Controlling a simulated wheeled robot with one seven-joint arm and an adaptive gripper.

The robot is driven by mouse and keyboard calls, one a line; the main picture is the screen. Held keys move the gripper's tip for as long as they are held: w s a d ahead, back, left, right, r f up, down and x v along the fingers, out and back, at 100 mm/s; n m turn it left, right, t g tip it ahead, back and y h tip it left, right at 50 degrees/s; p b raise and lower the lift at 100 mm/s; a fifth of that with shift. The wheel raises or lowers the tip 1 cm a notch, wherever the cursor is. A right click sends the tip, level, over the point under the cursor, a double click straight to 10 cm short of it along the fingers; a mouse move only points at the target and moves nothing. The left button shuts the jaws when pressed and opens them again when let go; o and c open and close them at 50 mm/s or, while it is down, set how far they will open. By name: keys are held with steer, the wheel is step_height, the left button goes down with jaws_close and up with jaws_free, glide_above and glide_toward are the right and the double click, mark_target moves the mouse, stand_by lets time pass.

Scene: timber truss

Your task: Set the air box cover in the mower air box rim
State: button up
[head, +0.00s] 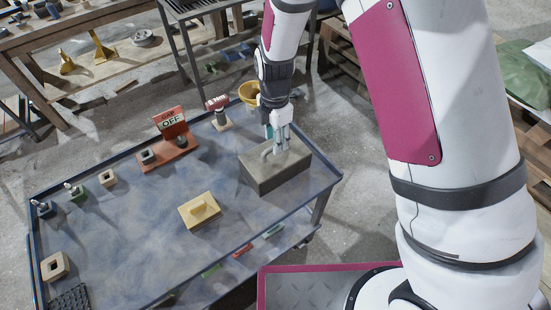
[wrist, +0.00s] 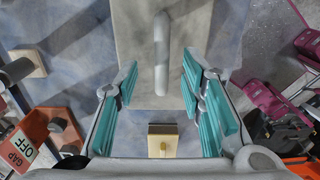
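My gripper (head: 277,148) is low over a grey block (head: 258,178) near the table's right end. In the wrist view, its teal-padded fingers (wrist: 162,98) are spread apart with nothing held between them. A rounded bar (wrist: 162,57) stands up on the grey block's top, ahead of the gap between the fingers. I cannot tell for sure which piece is the cover and which holds the rim.
The blue-grey table (head: 130,235) has a raised edge. Square holed blocks (head: 55,266) are at left. The table's middle left is clear.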

mark_target(275, 158)
steer(key=shift+s+d+f+p, duration=0.1)
steer(key=shift+f+p, duration=0.25)
steer(key=shift+f, duration=1.6)
jaws_close()
